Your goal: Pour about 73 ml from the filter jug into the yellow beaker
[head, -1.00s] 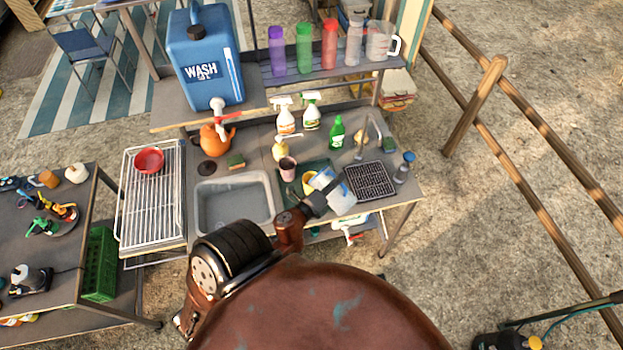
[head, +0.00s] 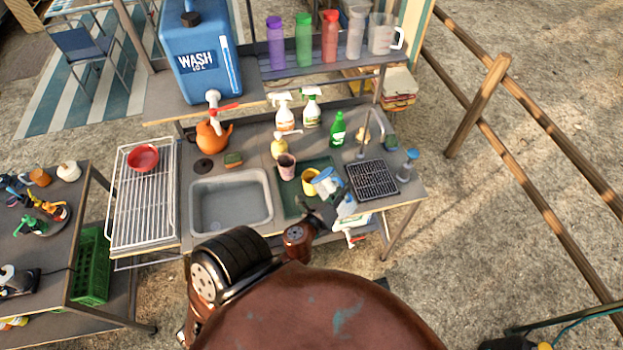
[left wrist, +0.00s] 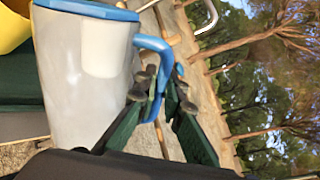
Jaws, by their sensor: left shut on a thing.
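The filter jug (head: 346,207), pale with a blue lid and handle, is off the counter and tilted, its lid end towards the yellow beaker. My left gripper (head: 328,211) is shut on its handle. In the left wrist view the jug (left wrist: 85,80) fills the left side, and the gripper fingers (left wrist: 165,95) close around the blue handle. The yellow beaker (head: 310,182) stands on the green mat, just left of the jug's lid; its edge also shows in the left wrist view (left wrist: 12,30). I see no stream of water, and the level in the beaker is hidden. My right gripper is out of view.
A pink cup (head: 286,167) and a yellow soap bottle (head: 279,148) stand behind the beaker. The sink (head: 231,200) is to the left, and a black rack (head: 372,180) is close on the right.

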